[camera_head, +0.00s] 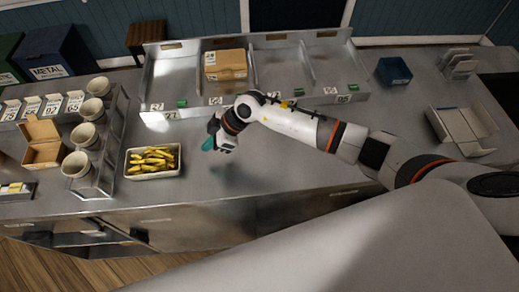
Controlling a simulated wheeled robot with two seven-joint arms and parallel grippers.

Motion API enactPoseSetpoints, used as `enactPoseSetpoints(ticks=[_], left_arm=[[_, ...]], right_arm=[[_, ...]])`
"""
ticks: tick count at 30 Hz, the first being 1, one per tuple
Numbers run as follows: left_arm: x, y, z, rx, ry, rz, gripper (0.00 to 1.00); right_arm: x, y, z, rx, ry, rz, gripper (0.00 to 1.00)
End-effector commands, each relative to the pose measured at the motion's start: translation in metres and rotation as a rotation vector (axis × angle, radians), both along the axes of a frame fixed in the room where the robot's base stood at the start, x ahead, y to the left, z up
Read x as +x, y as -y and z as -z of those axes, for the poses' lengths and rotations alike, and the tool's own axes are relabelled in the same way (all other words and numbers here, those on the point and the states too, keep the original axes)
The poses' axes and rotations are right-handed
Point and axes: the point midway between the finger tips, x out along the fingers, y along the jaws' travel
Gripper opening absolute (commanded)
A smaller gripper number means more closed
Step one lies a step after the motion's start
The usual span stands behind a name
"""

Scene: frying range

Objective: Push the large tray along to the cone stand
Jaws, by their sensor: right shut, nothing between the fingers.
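The large tray (153,175) is a pale rectangular tray holding yellow fries, on the steel counter left of centre. The cone stand (108,140) is a metal rack with several pale cups in a row, just left of the tray. The gap between tray and stand looks very narrow; I cannot tell whether they touch. My right gripper (208,144) has teal fingertips and is shut and empty, to the right of the tray with a small gap between them. My left gripper is not in view.
A divided metal bin (283,72) with a cardboard box (226,64) stands at the back. An open brown box (42,143) is left of the stand. A dark blue container (394,71) and an open pale box (461,128) stand to the right. The counter below my right arm is clear.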

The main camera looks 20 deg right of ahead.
Motion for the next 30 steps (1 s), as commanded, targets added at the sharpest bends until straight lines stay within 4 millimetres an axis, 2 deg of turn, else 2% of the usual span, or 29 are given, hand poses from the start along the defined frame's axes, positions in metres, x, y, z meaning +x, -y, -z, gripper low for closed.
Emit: enactPoseSetpoints(ticks=[24, 30], left_arm=[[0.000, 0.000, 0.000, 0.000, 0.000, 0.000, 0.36], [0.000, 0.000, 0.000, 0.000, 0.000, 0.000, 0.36]], right_arm=[[0.001, 0.000, -0.083, 0.000, 0.003, 0.001, 0.00], [0.000, 0.000, -0.094, 0.000, 0.001, 0.001, 0.00]])
